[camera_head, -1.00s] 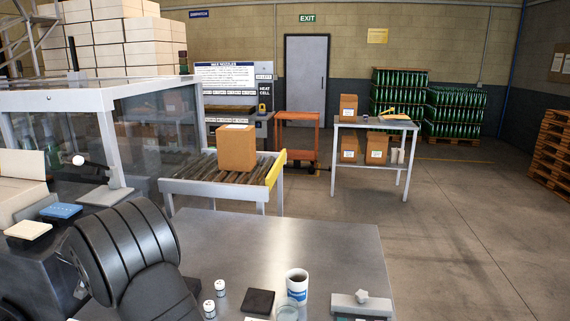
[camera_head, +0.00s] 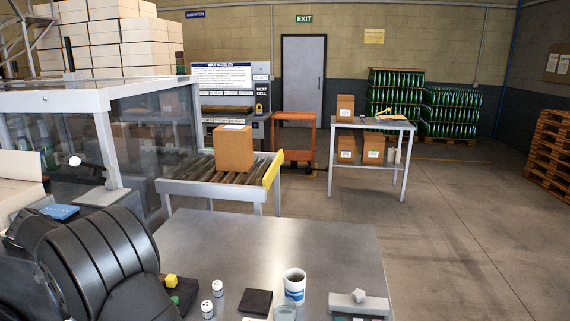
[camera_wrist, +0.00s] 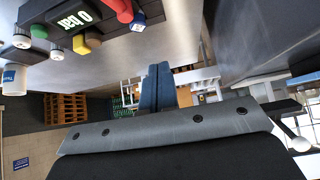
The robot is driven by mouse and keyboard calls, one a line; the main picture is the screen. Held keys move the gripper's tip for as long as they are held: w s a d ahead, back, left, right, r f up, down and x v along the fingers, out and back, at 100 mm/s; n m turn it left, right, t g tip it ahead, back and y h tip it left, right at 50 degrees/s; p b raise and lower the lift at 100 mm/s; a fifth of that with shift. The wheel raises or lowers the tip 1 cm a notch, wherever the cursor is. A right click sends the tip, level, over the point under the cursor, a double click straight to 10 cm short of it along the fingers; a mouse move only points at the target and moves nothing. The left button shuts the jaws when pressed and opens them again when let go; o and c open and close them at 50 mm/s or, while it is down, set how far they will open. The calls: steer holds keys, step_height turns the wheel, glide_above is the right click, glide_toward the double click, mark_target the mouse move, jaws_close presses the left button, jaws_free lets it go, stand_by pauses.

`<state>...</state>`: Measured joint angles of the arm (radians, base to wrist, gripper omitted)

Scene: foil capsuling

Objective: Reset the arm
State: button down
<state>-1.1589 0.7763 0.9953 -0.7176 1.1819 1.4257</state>
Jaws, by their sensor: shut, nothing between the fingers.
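My gripper (camera_wrist: 156,88) shows in the wrist view with its two blue-grey fingers together and nothing between them. It points toward the room, clear of the worktop, and the picture is turned over. In the head view my black arm fills the lower left corner, and the gripper cannot be made out there. The steel worktop (camera_head: 270,245) lies to the right of the arm.
A control box (camera_wrist: 82,18) reading "0 bar" has coloured buttons. A carton (camera_head: 233,147) sits on the roller conveyor (camera_head: 205,188). The worktop's middle is clear.

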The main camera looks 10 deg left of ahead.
steer(key=w+d+r+g+y, duration=0.2)
steer(key=d+r+g, duration=0.2)
steer(key=d, duration=0.6)
steer(key=shift+r+g, duration=0.25)
steer(key=shift+g, duration=0.65)
steer(key=c, duration=2.1)
jaws_free()
